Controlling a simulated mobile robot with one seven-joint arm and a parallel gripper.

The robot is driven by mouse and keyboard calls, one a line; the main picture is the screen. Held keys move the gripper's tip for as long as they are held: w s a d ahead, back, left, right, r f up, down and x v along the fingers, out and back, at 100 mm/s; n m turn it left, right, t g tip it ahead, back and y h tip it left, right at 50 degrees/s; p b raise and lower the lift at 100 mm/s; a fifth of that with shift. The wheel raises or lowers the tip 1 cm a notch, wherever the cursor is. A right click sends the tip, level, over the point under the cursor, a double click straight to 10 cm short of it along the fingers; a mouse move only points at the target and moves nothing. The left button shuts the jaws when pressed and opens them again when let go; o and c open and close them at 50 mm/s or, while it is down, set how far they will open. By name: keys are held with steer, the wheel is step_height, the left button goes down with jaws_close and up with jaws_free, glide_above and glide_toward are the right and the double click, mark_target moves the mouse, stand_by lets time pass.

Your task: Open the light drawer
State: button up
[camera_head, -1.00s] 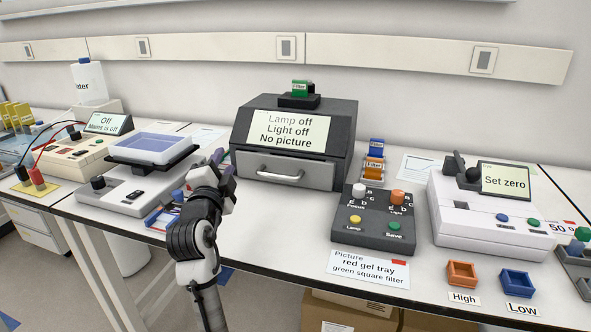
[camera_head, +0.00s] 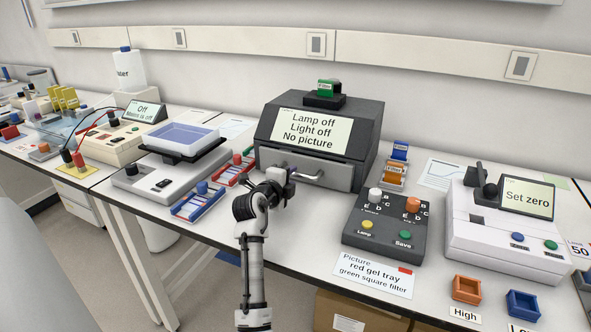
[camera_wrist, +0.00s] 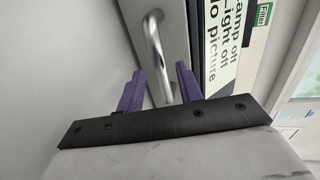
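The light drawer (camera_head: 330,176) is the grey front panel low on the dark imaging box (camera_head: 372,135). It looks shut and has a silver bar handle (camera_head: 312,176). My gripper (camera_head: 290,180) is in front of the handle's left part in the head view and hides some of it. In the wrist view my gripper (camera_wrist: 159,70) is open, with its two purple fingers apart. The handle (camera_wrist: 153,42) runs down toward the gap between the fingers. I cannot tell whether a finger touches it. The box's screen reads "Lamp off, Light off, No picture".
A control box (camera_head: 385,228) with knobs and buttons stands right of the drawer. Orange and blue filter holders (camera_head: 393,176) stand behind it. A blue-red tray (camera_head: 198,204) and a scale-like device (camera_head: 165,175) are to the left. Bench in front of the drawer is mostly clear.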

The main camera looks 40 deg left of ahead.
mark_target(294, 175)
steer(key=shift+p+x, duration=0.4)
steer(key=shift+x, duration=1.6)
jaws_close()
